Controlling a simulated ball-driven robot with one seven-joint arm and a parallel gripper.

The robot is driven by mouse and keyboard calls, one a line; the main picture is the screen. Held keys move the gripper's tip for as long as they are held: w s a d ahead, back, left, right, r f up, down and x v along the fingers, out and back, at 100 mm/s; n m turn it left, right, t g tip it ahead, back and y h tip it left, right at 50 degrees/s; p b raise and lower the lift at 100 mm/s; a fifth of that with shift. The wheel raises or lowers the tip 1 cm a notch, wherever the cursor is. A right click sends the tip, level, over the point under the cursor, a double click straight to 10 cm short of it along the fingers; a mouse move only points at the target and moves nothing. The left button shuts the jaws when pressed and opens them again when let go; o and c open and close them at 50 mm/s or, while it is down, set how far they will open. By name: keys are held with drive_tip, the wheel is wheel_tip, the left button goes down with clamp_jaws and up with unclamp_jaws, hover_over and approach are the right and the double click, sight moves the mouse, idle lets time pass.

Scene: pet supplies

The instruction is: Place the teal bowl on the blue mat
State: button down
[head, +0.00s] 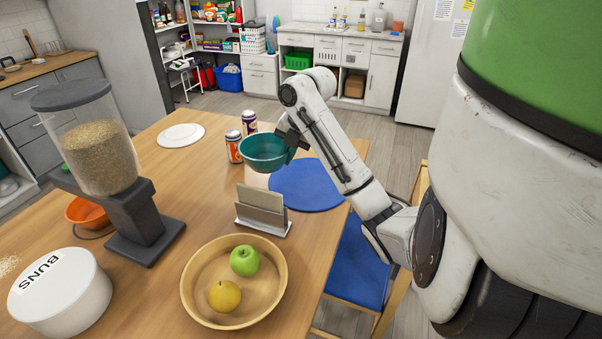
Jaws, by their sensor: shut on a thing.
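The teal bowl (264,150) is held up in the head view, near the far right part of the table. My gripper (290,140) is shut on the bowl's right rim; the fingertips are partly hidden. The bowl looks roughly level. The round blue mat (312,188) lies on the table at the right edge, to the right of the bowl and partly behind my arm. The bowl overlaps the mat's left side in the picture only slightly, and its exact height above the table is hard to tell.
A napkin holder (262,212) stands in front of the bowl, and two cans (234,146) stand to its left. A wooden fruit bowl (234,318), a food dispenser (100,150), an orange bowl (86,212), a BUNS tin (62,295) and a white plate (181,135) are also on the table.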

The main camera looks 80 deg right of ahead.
drive_tip(key=s+a+r+m+p, duration=0.1)
drive_tip(key=s+a+p, duration=0.25)
drive_tip(key=s, duration=0.65)
drive_tip(key=s+a+p, duration=0.3)
drive_tip(key=s+a, duration=0.1)
drive_tip(key=s, duration=0.5)
drive_tip(key=b, duration=0.4)
approach(317, 193)
drive_tip(key=shift+w+a+f+h, duration=0.3)
drive_tip(key=shift+w+f, duration=0.1)
drive_tip(key=shift+w, duration=0.2)
drive_tip(key=shift+w+d+f, duration=0.25)
drive_tip(key=shift+d+f, duration=0.1)
drive_tip(key=shift+f, duration=0.15)
drive_tip(key=shift+f+p, duration=0.75)
drive_tip(key=shift+f, duration=0.8)
drive_tip(key=shift+f, duration=0.1)
